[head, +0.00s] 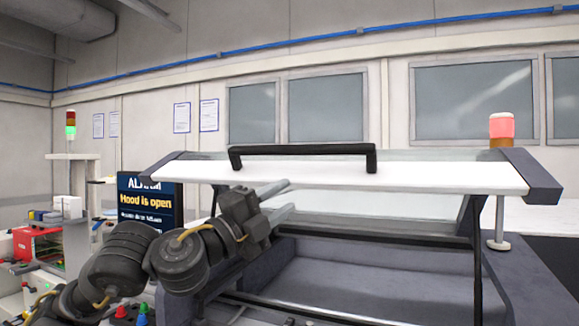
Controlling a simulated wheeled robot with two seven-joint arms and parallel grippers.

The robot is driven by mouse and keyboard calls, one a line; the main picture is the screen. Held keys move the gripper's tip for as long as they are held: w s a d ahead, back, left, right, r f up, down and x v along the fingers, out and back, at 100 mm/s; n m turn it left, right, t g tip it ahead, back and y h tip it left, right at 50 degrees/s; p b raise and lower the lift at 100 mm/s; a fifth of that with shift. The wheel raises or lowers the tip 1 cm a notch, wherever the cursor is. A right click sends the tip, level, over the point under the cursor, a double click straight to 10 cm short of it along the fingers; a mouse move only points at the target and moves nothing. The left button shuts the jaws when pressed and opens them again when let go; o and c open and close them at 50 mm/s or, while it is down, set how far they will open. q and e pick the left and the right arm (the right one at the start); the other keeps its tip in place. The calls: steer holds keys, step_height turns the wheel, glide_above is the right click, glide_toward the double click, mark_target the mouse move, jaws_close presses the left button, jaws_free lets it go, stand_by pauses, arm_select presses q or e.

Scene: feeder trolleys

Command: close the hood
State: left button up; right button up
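The hood (450,175) stands open, its white front panel raised above the grey machine bay. A black bar handle (305,150) runs along the top of that panel. Dark end pieces cap the panel at both sides, and a dark strut shows below it at the right. My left gripper (289,197) is just below the panel, left of the middle, below the handle. Its two light grey fingers are spread apart with nothing visible between them. I cannot tell whether the upper finger touches the panel. My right gripper is out of view.
A screen (150,203) behind my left arm reads "Hood is open". A lit red lamp (501,127) stands at the right. A signal tower (71,124) glows green at the far left, above a red box (38,245). The bay under the hood looks empty.

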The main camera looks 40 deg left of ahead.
arm_select(q)
steer(key=y, duration=0.1)
glide_toward(291, 153)
steer(key=shift+t, duration=0.4)
steer(key=p+x, duration=0.1)
steer(key=x, duration=0.2)
steer(key=p+x, duration=0.3)
steer(key=x, duration=0.2)
steer(key=shift+w+d+f+p, duration=0.1)
steer(key=shift+w+f+p, duration=0.05)
steer(key=shift+w+p, duration=0.3)
steer(key=shift+w+r, duration=0.25)
steer(key=shift+w, duration=0.15)
steer(key=shift+w, duration=0.1)
steer(key=shift+c, duration=0.3)
jaws_close()
